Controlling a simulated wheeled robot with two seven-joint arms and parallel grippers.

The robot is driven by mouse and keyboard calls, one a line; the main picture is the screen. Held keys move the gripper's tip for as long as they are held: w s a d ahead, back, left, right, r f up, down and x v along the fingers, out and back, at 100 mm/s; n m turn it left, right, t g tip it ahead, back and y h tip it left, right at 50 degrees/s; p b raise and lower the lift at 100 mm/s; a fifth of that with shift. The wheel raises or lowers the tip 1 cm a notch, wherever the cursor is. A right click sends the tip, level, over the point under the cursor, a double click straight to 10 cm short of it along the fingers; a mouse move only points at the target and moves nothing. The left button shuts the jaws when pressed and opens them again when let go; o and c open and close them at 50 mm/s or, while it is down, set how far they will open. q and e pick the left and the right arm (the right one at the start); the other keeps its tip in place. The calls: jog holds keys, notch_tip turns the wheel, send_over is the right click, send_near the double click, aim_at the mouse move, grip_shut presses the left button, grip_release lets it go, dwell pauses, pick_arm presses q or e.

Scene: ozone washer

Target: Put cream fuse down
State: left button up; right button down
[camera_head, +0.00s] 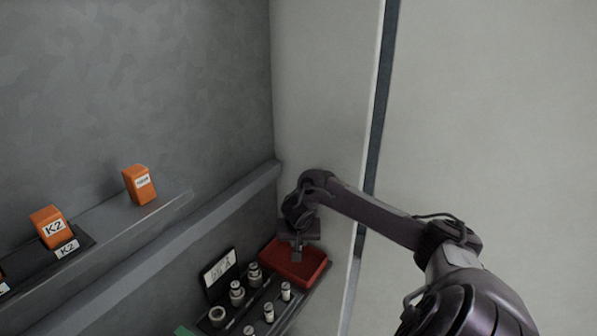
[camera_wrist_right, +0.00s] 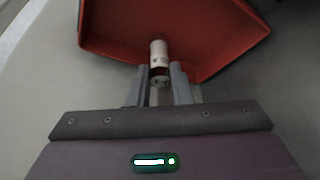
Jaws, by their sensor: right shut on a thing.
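The cream fuse (camera_wrist_right: 159,55) is a small pale cylinder with a metal end, seen in the right wrist view between my right gripper's fingers. My right gripper (camera_wrist_right: 160,82) is shut on it. The fuse is over the red tray (camera_wrist_right: 110,25); I cannot tell whether it touches the tray floor. In the head view my right gripper (camera_head: 297,256) is above the red tray (camera_head: 314,278), and the fuse is hidden or too small to make out. My left gripper is not in view.
Left of the tray, a dark holder (camera_head: 204,326) bears several grey and white cylindrical parts and an upright label card (camera_head: 219,270). A shelf (camera_head: 120,229) at left carries orange boxes (camera_head: 140,185), one marked K2 (camera_head: 49,227). A pale wall panel (camera_head: 325,120) stands close behind the tray.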

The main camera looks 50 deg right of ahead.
jog(key=shift+f, duration=0.1)
jog(key=c, duration=1.3)
grip_release()
jog(key=p+v, duration=0.4)
jog(key=v, duration=0.8)
